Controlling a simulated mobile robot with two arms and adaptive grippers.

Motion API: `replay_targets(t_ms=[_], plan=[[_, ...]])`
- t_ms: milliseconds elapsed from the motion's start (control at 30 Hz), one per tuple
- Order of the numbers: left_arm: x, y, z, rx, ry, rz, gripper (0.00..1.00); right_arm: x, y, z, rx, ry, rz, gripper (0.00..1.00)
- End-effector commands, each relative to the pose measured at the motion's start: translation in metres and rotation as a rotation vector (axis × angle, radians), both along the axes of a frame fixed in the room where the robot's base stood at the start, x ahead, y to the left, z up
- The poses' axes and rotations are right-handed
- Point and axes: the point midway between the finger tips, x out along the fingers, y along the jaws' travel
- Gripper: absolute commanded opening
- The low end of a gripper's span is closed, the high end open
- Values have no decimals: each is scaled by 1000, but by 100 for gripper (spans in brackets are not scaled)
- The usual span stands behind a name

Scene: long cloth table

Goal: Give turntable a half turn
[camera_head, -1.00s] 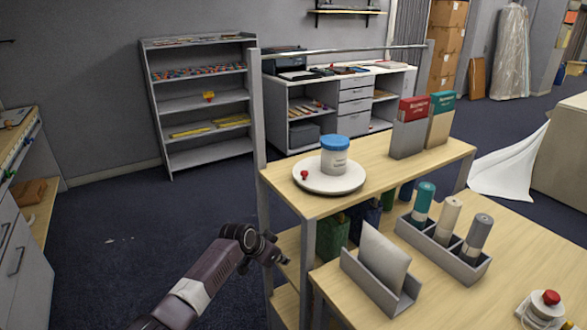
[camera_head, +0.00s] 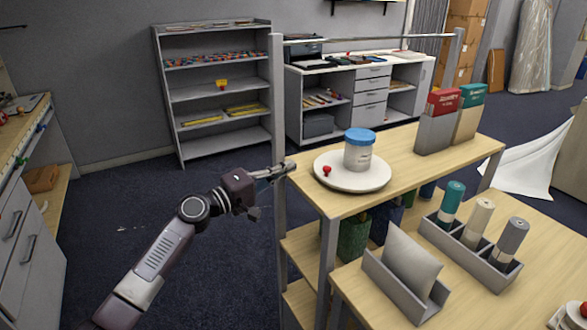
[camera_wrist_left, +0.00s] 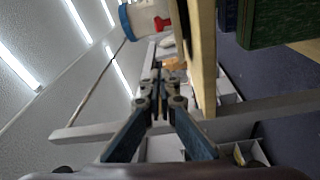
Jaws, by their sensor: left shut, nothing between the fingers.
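The turntable (camera_head: 338,181) is a white round disc on the left end of the wooden upper shelf. A white jar with a blue lid (camera_head: 359,152) stands upright on it. A small red knob (camera_head: 326,171) sits near the disc's left edge. My left gripper (camera_head: 290,168) is shut and empty, just left of the shelf end by the grey post, pointing right and apart from the turntable. In the left wrist view, the closed fingers (camera_wrist_left: 157,80) show beside the wooden board edge, with the jar (camera_wrist_left: 148,18) and red knob (camera_wrist_left: 156,22) beyond. My right gripper is out of view.
A grey post (camera_head: 279,130) stands at the shelf's left corner, close to my left gripper. Red and green book boxes (camera_head: 440,128) stand farther right on the shelf (camera_head: 404,170). Floor left of the shelf is clear.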

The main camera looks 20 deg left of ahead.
Motion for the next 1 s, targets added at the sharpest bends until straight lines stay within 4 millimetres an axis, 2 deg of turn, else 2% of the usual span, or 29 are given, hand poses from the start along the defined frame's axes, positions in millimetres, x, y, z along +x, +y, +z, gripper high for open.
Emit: replay_targets(t_ms=[33, 200, 433, 500, 700, 1000], plan=[[9, -6, 6, -4, -1, -1, 0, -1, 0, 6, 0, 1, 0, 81], [40, -21, 7, -4, 0, -1, 0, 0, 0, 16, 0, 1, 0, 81], [72, -38, 9, -1, 0, 0, 0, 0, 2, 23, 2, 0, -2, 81], [65, -45, 7, 3, 4, -3, 0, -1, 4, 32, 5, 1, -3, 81], [49, -59, 1, 2, 2, -2, 0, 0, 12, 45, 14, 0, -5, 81], [43, -65, -3, 3, -1, 0, 0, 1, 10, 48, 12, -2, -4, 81]])
